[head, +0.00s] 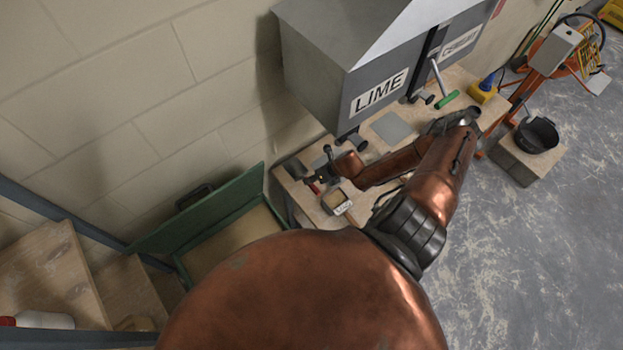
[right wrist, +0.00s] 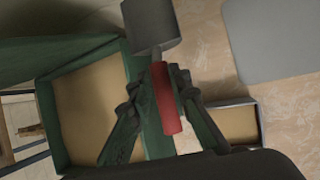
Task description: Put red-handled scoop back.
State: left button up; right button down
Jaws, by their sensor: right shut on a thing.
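The red-handled scoop shows in the right wrist view, with its red handle (right wrist: 166,100) between my right gripper's fingers (right wrist: 160,82) and its grey head (right wrist: 150,25) beyond the fingertips. In the head view my right gripper (head: 319,179) is small, low over the left end of the bench, shut on the red handle. I cannot tell whether the scoop touches the bench. My left gripper is out of view.
A small open box (head: 337,202) with tan contents is beside the gripper. An open green chest (head: 192,262) stands left of the bench. Grey LIME and cement hoppers (head: 345,75) overhang the bench. A grey plate (head: 391,129) and a green-handled tool (head: 447,99) are further right.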

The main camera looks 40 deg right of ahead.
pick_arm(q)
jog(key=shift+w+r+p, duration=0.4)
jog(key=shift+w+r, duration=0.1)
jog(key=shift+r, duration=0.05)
pick_arm(e)
notch_tip(320, 180, down, 6)
jog(key=w+d, duration=0.1)
jog(key=d, duration=0.1)
jog(key=shift+w, duration=0.25)
